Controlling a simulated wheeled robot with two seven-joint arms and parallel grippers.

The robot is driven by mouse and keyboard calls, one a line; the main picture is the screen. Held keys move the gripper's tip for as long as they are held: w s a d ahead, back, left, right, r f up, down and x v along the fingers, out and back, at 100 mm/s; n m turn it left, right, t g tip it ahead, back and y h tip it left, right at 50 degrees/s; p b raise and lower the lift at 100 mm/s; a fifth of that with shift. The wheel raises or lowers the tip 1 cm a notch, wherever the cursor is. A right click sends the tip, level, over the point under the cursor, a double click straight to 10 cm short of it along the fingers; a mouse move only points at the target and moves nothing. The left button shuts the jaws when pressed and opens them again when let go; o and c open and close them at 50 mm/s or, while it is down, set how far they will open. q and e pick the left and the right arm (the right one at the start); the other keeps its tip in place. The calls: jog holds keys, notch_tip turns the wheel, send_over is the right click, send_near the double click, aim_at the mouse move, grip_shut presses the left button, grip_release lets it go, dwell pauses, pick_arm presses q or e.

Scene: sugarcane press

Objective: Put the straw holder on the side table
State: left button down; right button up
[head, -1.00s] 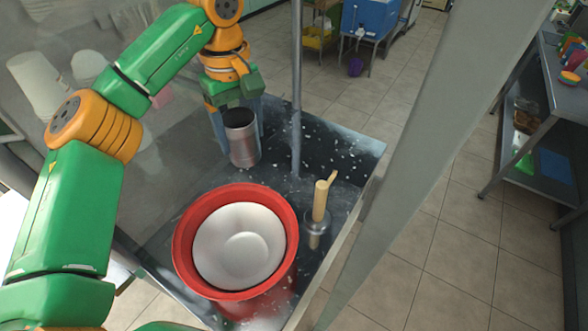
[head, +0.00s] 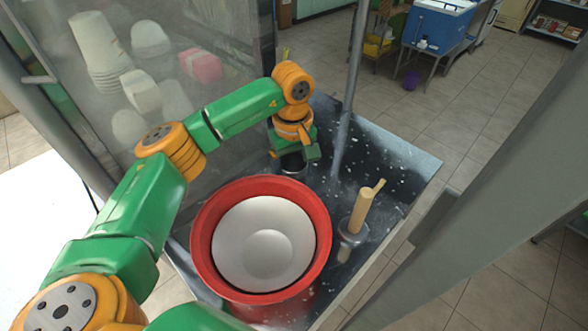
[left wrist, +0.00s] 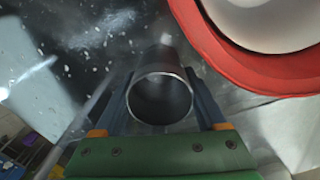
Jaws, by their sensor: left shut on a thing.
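The straw holder, an open metal cylinder, shows in the left wrist view (left wrist: 163,98) between the two fingers of my left gripper (left wrist: 165,100). Its round mouth faces the camera and its inside looks dark and empty. In the head view the dark rim of the straw holder (head: 293,166) shows just under my left gripper (head: 294,158), which is shut on it. The rest of the holder is hidden behind the gripper and the red tub. I cannot tell whether its base touches the speckled metal top (head: 395,150). My right gripper is not in view.
A red tub (head: 203,235) with a white bowl (head: 263,245) stands in front of the gripper. A wooden-handled tool (head: 362,210) stands right of it. A metal post (head: 350,95) rises behind. White cups (head: 97,45) show behind a clear panel. A blue box (head: 437,28) stands farther back.

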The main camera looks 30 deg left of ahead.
pick_arm(q)
jog(key=shift+f, duration=0.2)
grip_release()
jog(key=shift+r, duration=0.1)
jog(key=shift+r, duration=0.35)
notch_tip(320, 180, up, 12)
jog(key=shift+f, duration=0.15)
